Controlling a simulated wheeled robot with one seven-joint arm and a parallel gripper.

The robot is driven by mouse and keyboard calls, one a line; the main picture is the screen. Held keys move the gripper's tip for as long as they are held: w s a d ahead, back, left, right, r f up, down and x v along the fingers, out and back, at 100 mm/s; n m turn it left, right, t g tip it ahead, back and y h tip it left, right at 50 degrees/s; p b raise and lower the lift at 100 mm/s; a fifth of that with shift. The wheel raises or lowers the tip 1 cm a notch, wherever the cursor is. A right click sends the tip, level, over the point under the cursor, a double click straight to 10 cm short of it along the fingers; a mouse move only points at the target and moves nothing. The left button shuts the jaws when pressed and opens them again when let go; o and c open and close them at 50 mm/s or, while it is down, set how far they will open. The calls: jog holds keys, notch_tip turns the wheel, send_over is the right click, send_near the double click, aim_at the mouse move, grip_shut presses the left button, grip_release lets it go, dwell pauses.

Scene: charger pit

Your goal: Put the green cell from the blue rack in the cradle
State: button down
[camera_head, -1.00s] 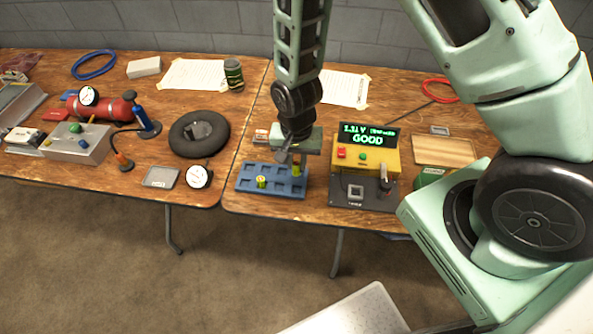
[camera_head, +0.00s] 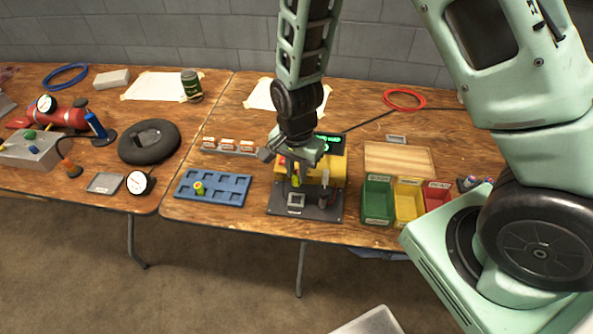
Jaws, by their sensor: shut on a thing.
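My gripper (camera_head: 294,163) is shut on a small yellow-green cell (camera_head: 296,181), held upright. It is above the black base plate (camera_head: 328,211) of the yellow tester (camera_head: 336,178). The square cradle (camera_head: 296,201) is on that plate, just below the held cell in the picture; a gap appears to remain between them. The blue rack (camera_head: 232,194) lies to the left, with one yellow-green cell (camera_head: 199,188) standing in it. My gripper and wrist hide much of the tester's front and part of its display (camera_head: 330,143).
Green (camera_head: 377,200), yellow (camera_head: 408,203) and red (camera_head: 437,193) bins stand right of the tester, with a wooden board (camera_head: 398,158) behind. A lever (camera_head: 325,190) rises beside the cradle. A white-labelled holder (camera_head: 229,147) is behind the rack. A gauge (camera_head: 139,183) is farther left.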

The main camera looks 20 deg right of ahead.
aim_at(297, 184)
jog(key=shift+f+b, duration=2.4)
jog(key=shift+f, duration=0.8)
jog(key=shift+f+b, duration=0.65)
jog(key=shift+f, duration=0.4)
jog(key=c, duration=1.2)
grip_release()
jog(key=shift+r, duration=0.1)
jog(key=shift+r+p, duration=3.2)
jog(key=shift+r, duration=0.25)
